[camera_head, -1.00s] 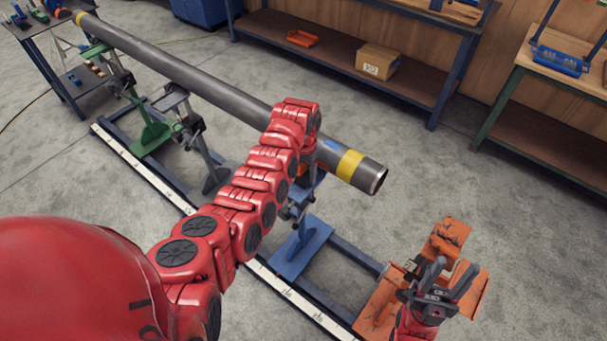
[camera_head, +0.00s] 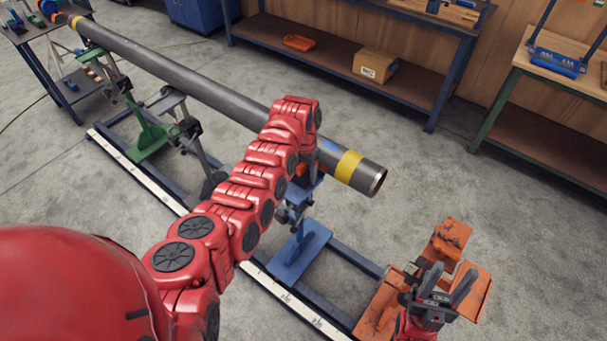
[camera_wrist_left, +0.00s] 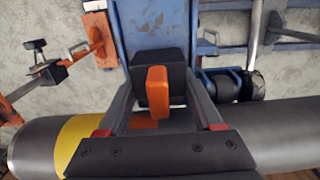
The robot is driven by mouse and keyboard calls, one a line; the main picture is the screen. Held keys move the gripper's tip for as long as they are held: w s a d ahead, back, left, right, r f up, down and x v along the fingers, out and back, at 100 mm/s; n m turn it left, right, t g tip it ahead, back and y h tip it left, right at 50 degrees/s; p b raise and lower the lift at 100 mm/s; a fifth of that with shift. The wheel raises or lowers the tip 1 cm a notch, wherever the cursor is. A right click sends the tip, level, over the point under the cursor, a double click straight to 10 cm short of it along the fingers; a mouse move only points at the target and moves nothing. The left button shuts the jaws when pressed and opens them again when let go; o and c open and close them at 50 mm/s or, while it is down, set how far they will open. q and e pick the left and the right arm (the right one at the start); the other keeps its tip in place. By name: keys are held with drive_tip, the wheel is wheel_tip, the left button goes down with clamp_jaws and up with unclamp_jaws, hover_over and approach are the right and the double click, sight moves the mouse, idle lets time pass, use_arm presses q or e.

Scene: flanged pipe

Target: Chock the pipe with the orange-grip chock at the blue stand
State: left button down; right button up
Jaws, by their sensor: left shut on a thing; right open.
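The long grey pipe (camera_head: 220,95) with yellow bands runs from the upper left to its open end at right of centre. The blue stand (camera_head: 302,248) is under the pipe near that end, partly hidden by my left arm. In the left wrist view my left gripper (camera_wrist_left: 157,98) is shut on the chock, a dark block (camera_wrist_left: 158,68) with an orange grip (camera_wrist_left: 158,92). The chock is over the blue stand (camera_wrist_left: 150,25), beside the pipe (camera_wrist_left: 285,135); contact cannot be told. My right gripper (camera_head: 450,285) is open and empty at the lower right, over the orange stand.
An orange stand (camera_head: 445,240) is at the lower right and a green stand (camera_head: 150,135) at the left. A white-marked rail (camera_head: 255,275) runs along the floor. Shelved benches with a cardboard box (camera_head: 376,66) stand behind. Floor right of the pipe end is clear.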

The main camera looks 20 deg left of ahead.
sight(305, 166)
use_arm(q)
drive_tip(key=shift+w+d+b, duration=0.15)
drive_tip(key=shift+w+b, duration=0.25)
drive_tip(key=shift+b, duration=0.5)
unclamp_jaws()
drive_tip(key=shift+r, duration=0.15)
drive_tip(key=shift+w+r+p, duration=0.2)
drive_tip(key=shift+r+p, duration=0.25)
drive_tip(key=shift+p, duration=0.05)
drive_tip(key=shift+s+r+p, duration=0.25)
drive_tip(key=shift+r+p, duration=0.05)
drive_tip(key=shift+r, duration=0.2)
drive_tip(key=shift+s+r+p, duration=0.2)
drive_tip(key=shift+r+p, duration=0.1)
drive_tip(key=shift+r, duration=0.15)
drive_tip(key=shift+r+p, duration=0.55)
drive_tip(key=shift+r, duration=0.35)
drive_tip(key=shift+s+r+p, duration=0.2)
drive_tip(key=shift+r+p, duration=0.1)
drive_tip(key=shift+r, duration=0.8)
